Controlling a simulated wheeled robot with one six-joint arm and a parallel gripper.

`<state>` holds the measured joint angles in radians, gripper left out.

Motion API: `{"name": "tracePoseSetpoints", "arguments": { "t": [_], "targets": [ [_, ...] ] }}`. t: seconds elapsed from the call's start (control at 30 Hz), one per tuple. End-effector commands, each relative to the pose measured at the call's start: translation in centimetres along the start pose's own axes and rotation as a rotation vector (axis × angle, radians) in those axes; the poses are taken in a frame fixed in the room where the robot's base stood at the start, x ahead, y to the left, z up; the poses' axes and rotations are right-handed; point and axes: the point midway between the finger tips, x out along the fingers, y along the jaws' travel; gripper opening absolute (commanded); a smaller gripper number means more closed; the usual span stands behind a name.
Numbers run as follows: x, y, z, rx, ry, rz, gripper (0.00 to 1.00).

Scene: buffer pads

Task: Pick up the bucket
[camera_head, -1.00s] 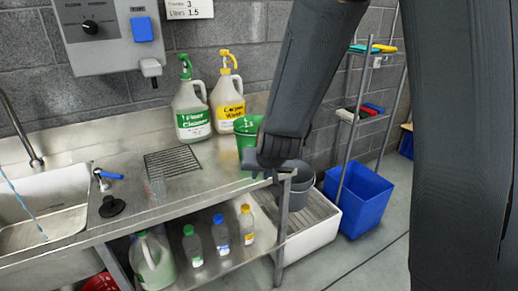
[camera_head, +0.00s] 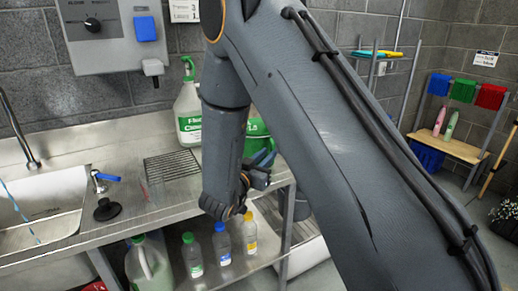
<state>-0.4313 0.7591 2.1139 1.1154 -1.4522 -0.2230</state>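A green bucket (camera_head: 258,128) with white marking stands on the steel counter (camera_head: 128,209), behind my arm. Only parts of its rim and side show. My gripper (camera_head: 264,168) is just in front of the bucket's lower part, near the counter's right end. Its fingers are small and partly hidden by my wrist, so I cannot tell whether they are open or touching the bucket.
The sink (camera_head: 45,210) is at left. Several bottles (camera_head: 221,243) stand on the lower shelf.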

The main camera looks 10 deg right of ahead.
Motion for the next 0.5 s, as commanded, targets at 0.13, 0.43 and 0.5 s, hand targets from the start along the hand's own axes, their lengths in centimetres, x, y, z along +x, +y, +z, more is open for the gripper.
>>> {"name": "tracePoseSetpoints", "arguments": {
  "t": [0.13,0.43,0.5],
  "targets": [
    [1.6,0.0,0.0,-0.001,-0.001,0.001,0.18],
    [5.2,-0.1,0.2,0.001,-0.001,0.0,0.18],
    [5.4,-0.2,0.2,0.001,-0.002,-0.001,0.18]
  ]
}}
